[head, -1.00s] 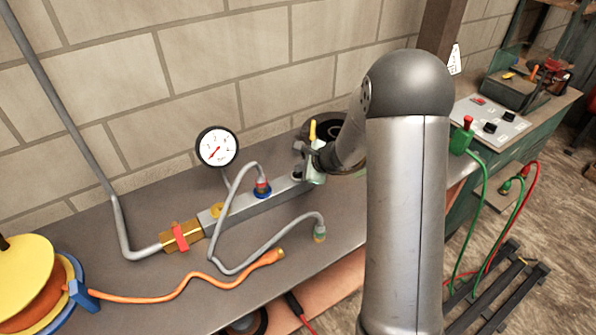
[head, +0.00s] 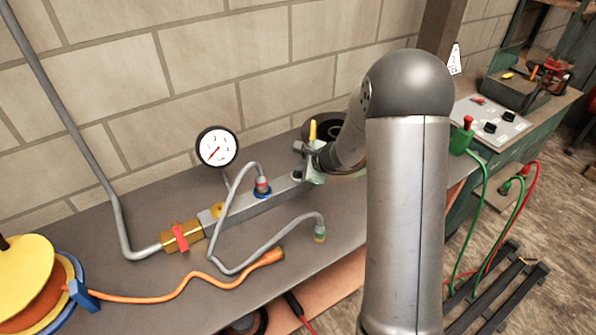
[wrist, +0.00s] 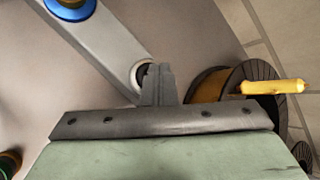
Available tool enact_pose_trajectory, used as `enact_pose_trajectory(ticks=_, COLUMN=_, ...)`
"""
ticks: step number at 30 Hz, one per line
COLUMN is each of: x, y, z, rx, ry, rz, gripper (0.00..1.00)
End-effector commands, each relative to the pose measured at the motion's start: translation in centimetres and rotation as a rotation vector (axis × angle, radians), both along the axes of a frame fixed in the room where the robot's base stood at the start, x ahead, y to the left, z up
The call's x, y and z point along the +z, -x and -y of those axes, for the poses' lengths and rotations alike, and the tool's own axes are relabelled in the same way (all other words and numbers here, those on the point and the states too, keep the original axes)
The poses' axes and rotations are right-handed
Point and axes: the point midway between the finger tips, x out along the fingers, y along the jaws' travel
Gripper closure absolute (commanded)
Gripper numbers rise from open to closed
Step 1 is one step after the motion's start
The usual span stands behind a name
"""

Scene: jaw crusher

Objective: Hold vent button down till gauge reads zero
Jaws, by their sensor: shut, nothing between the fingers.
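The round white pressure gauge (head: 217,147) stands above the manifold bar (head: 262,199) in the head view. Its red needle points to the lower left; the numbers are too small to read surely. A dark round button (head: 297,176) sits at the bar's right end. My gripper (head: 303,165) is over that end, with its fingers shut and empty. In the wrist view, the fingertips (wrist: 158,69) overlap the button (wrist: 143,74) and hide part of it. I cannot tell whether they press it down.
A grey hose with a blue-ringed coupling (head: 262,188) plugs into the bar. A brass valve with a red handle (head: 180,237) is at its left end. An orange hose (head: 190,285) lies in front, and a spool with a yellow handle (head: 313,131) stands behind my gripper.

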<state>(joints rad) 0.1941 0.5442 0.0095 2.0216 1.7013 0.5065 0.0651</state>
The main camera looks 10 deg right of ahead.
Motion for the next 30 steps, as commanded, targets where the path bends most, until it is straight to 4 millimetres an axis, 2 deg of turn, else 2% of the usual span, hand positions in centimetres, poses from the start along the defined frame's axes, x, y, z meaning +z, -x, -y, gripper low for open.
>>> enact_pose_trajectory(ticks=12, x=1.9, y=0.0, z=0.0, rx=-0.001, ry=0.001, rz=0.0, gripper=1.0)
enact_pose_trajectory(ticks=23, x=2.0, y=0.0, z=0.0, rx=0.0, ry=0.0, rz=0.0, gripper=1.0)
enact_pose_trajectory(ticks=30, x=3.9, y=0.0, z=0.0, rx=0.0, ry=0.001, rz=0.002, gripper=1.0)
